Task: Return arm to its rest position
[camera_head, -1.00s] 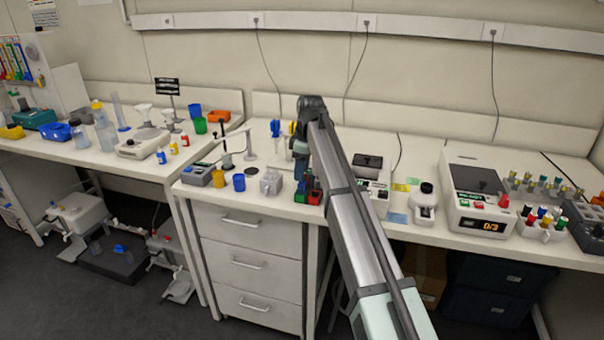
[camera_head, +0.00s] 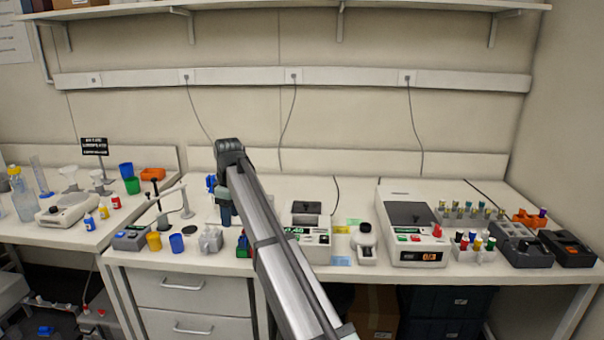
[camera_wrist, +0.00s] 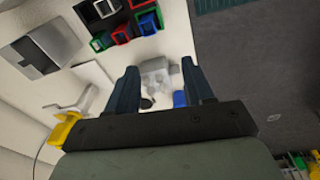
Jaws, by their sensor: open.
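My arm reaches from the lower right over the bench in the head view. My gripper (camera_head: 226,214) points down above the bench top, left of the device with a green display (camera_head: 310,232). In the wrist view my gripper (camera_wrist: 160,80) shows two dark fingers spread apart, with nothing held between them. A grey-white block (camera_wrist: 155,72) lies on the bench beyond the fingers; it also shows in the head view (camera_head: 210,238).
A stand (camera_head: 183,200) and a yellow cup (camera_head: 153,241) are left of my gripper. Dark coloured bins (camera_wrist: 120,35) are close by.

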